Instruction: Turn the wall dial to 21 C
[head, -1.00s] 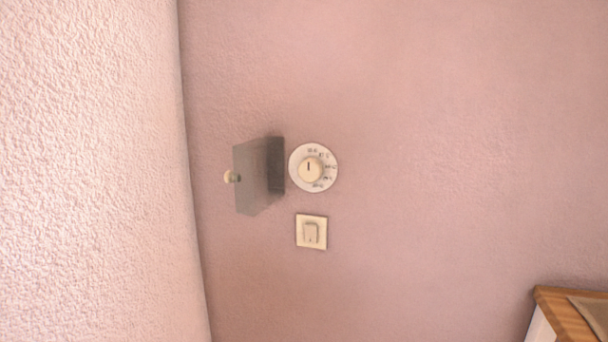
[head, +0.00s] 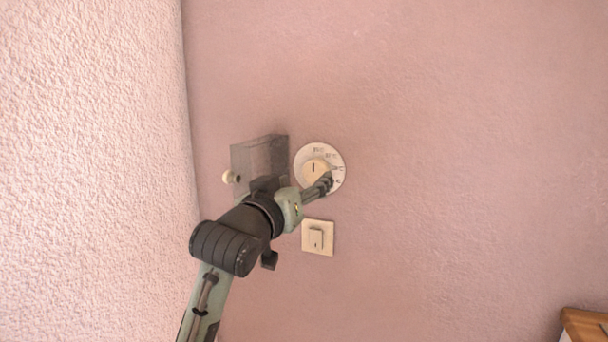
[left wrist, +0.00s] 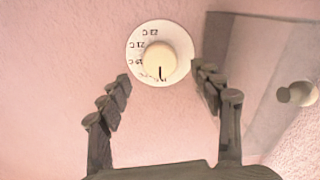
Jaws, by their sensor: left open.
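The wall dial (head: 300,164) is a white round plate with a cream knob (head: 313,167). A dark pointer line on the knob points up in the head view. Lower marks are hard to read. My left gripper (head: 325,184) is open in front of the dial's lower right part, hiding some marks. In the left wrist view its fingers (left wrist: 160,77) are spread below the knob, apart from it.
A grey see-through cover (head: 258,155) with a small round pull (head: 230,177) stands out from the wall, left of the dial, close to my left arm. A light switch (head: 318,238) is below the dial. Wooden furniture (head: 588,326) is at lower right. The wall to the right is clear.

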